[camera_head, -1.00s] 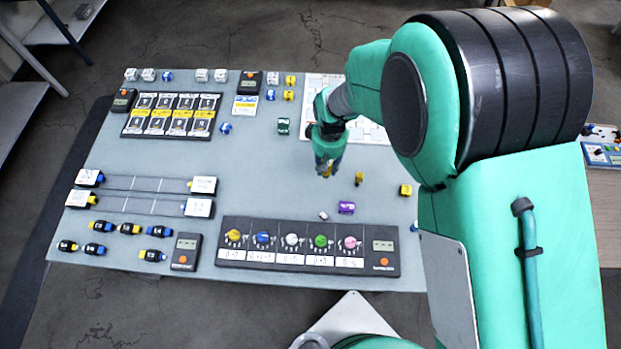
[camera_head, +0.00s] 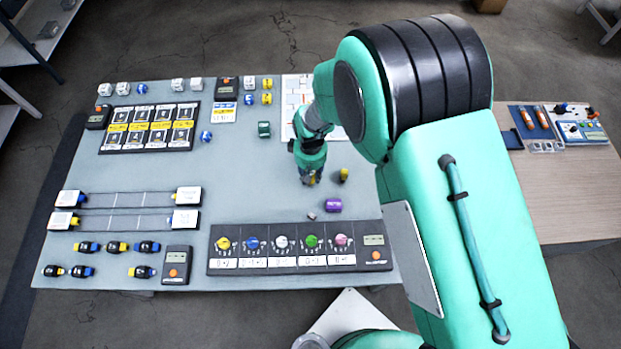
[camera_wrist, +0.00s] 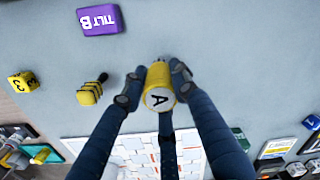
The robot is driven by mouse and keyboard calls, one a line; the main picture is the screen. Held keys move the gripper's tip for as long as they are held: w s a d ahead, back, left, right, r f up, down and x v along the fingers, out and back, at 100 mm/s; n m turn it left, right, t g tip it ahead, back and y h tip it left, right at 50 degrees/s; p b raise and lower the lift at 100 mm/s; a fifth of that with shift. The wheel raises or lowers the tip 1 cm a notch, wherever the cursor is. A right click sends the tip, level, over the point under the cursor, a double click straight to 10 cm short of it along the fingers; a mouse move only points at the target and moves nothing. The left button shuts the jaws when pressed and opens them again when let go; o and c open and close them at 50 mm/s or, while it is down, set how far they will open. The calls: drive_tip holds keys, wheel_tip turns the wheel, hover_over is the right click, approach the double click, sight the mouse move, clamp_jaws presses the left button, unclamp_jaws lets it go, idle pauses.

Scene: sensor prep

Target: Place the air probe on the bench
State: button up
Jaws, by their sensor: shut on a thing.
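My gripper (camera_wrist: 160,82) is shut on a yellow cylinder (camera_wrist: 157,90) whose white end, marked "A", faces the wrist camera. It appears to be the air probe. In the head view my gripper (camera_head: 309,180) hangs low over the right-middle part of the grey bench top (camera_head: 265,190). The probe is mostly hidden by the fingers there. I cannot tell whether it touches the surface.
A small yellow-and-black piece (camera_head: 343,174) stands just right of my gripper. A purple "TILT B" block (camera_wrist: 99,20) and a knob panel (camera_head: 215,265) lie on the near side. A wooden table (camera_head: 560,195) is at right. The surface left of my gripper is clear.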

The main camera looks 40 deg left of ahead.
drive_tip(key=shift+f, duration=1.35)
drive_tip(key=shift+f, duration=0.15)
drive_tip(key=o, duration=1.2)
wheel_tip(320, 180, up, 12)
drive_tip(key=shift+r, duration=0.15)
drive_tip(key=shift+w, duration=0.1)
